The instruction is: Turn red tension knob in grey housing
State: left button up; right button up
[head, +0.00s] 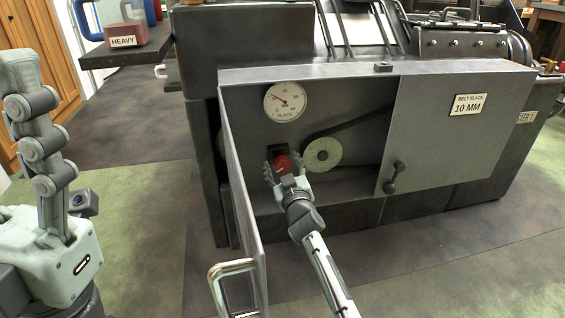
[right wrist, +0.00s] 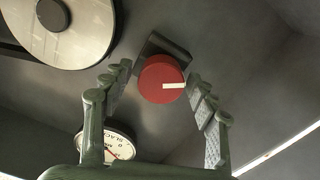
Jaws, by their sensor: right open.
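The red tension knob (head: 283,164) sits inside the open grey housing (head: 372,72), below the slack gauge. In the right wrist view the red knob (right wrist: 161,79) faces the camera, with a white mark pointing right, on a dark block. My right gripper (head: 282,166) reaches into the housing with its fingers around the knob. In the right wrist view the fingers of this gripper (right wrist: 160,85) are spread on both sides of the knob, with gaps visible. My left arm stands at the left edge of the head view; its gripper fingers are not clearly visible.
The slack gauge (head: 285,101) has a red needle pointing upper left. A pale pulley (head: 322,154) with a dark belt is right of the knob. The open housing door (head: 240,195) stands at left. A label reading BELT SLACK 10 MM (head: 468,104) is on the right panel.

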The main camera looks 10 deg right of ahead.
jog(key=shift+s, duration=0.1)
jog(key=shift+c, duration=1.1)
jog(key=c, duration=0.9)
jog(key=shift+c, duration=0.2)
jog(key=shift+n, duration=2.7)
